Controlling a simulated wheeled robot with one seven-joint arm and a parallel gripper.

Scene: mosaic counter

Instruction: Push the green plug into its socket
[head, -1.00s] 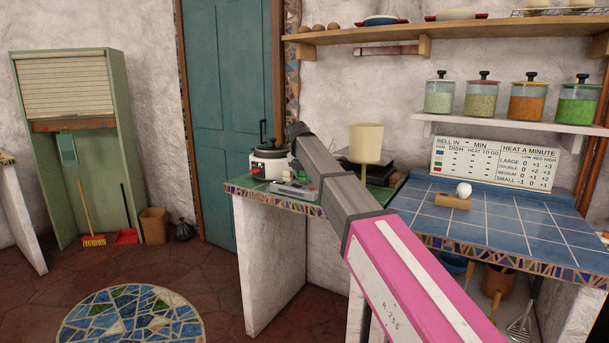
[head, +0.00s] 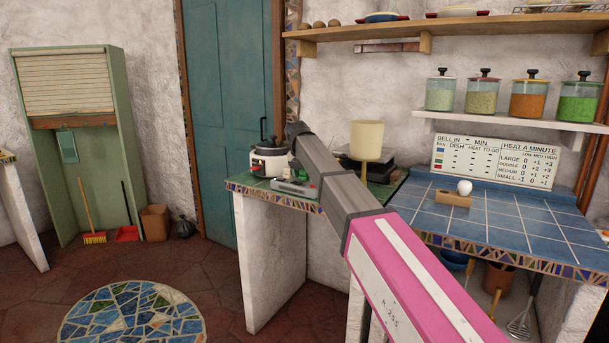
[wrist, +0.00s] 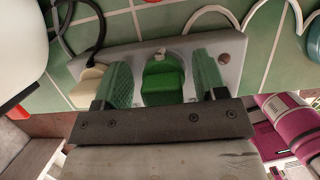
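The green plug (wrist: 163,80) is at the middle of the grey power strip (wrist: 150,55) in the wrist view. How deep it sits in its socket cannot be told, as its body hides the opening. My gripper (wrist: 164,82) has its two green ridged fingers on either side of the plug, with a narrow gap showing on each side. In the head view the power strip (head: 293,188) lies on the green-tiled counter, partly behind my arm. My gripper is mostly hidden there behind my arm.
A cream plug (wrist: 88,86) with a black cord sits at the strip's left end. A white cord (wrist: 212,15) curves over the tiles. A white cooker (head: 269,160) and a cream lamp-like object (head: 366,140) stand close by on the counter.

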